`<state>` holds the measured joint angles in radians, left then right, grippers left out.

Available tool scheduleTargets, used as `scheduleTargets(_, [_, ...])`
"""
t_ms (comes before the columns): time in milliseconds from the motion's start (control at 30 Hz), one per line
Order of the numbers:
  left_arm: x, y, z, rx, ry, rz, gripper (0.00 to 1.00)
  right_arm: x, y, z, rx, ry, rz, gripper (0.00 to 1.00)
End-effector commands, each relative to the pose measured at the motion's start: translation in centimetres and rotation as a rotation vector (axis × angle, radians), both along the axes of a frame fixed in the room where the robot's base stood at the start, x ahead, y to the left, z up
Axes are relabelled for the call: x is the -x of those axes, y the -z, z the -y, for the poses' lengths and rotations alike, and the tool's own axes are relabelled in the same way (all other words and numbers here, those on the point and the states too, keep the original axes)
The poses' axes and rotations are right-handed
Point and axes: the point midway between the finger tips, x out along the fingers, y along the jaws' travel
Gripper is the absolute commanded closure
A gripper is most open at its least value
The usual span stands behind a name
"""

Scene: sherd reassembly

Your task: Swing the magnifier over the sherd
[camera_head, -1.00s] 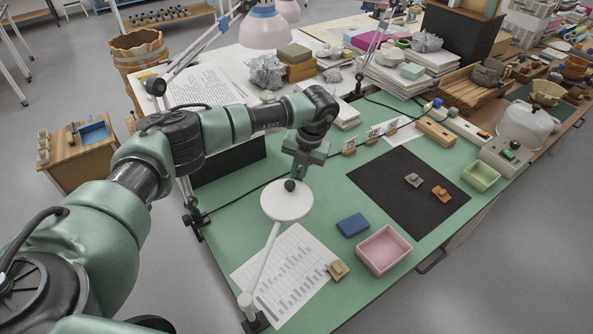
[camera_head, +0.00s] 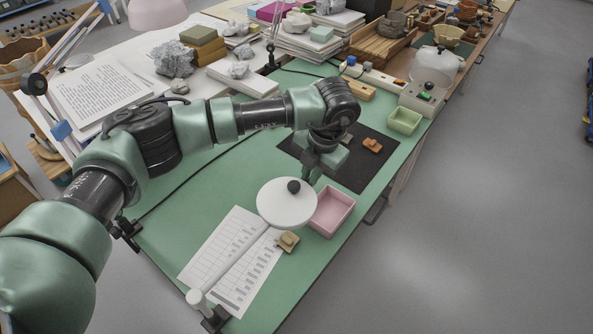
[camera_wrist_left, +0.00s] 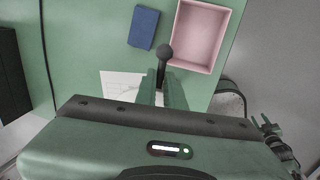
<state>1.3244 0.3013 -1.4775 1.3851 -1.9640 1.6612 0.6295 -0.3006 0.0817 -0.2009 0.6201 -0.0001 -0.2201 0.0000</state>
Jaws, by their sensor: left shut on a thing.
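The magnifier is a round white disc (camera_head: 287,208) with a black knob (camera_head: 293,186), on a pale arm that rises from a clamp at the table's front left edge. My left gripper (camera_head: 305,178) is at the knob, shut on it; the knob and its stem show between the fingers in the left wrist view (camera_wrist_left: 163,90). A small tan sherd (camera_head: 288,241) lies at the right edge of the printed sheet (camera_head: 215,246), just in front of the disc in the picture, not covered by it. My right gripper is not in view.
A pink tray (camera_head: 331,210) stands right of the disc. A blue block (camera_wrist_left: 144,27) shows in the wrist view. A dark mat (camera_head: 352,178) with an orange sherd (camera_head: 372,145) lies behind my gripper. The green table (camera_head: 170,222) is clear at left.

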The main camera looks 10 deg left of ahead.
Motion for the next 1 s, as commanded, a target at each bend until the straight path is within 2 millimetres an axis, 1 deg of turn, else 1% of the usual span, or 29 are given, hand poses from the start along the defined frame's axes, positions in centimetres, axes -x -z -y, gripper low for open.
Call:
scheduleTargets(33, [0.02, -0.11, 0.36, 0.003, 0.009, 0.004, 1.0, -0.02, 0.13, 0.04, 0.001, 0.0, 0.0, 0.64])
scheduleTargets(133, [0.15, -0.14, 0.6, 0.003, 0.017, 0.004, 1.0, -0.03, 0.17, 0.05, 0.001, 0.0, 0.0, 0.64])
scheduleTargets(500, [0.21, -0.15, 0.64, 0.002, 0.019, 0.003, 1.0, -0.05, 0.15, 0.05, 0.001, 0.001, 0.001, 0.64])
scheduleTargets(533, [0.21, -0.15, 0.63, 0.002, 0.019, 0.003, 0.82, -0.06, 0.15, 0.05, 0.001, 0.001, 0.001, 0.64])
scheduleTargets(567, [0.22, -0.14, 0.63, 0.002, 0.018, 0.003, 0.74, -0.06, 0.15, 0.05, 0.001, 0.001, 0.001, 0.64])
scheduleTargets(600, [0.23, -0.13, 0.62, 0.001, 0.018, 0.002, 0.68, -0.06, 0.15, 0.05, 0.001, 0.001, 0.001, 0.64])
scheduleTargets(867, [0.27, -0.05, 0.56, 0.0, 0.017, 0.001, 0.68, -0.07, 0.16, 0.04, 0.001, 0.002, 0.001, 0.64])
scheduleTargets(1000, [0.29, -0.74, 0.71, 0.0, 0.018, 0.002, 0.68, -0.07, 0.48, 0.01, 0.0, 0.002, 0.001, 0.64])
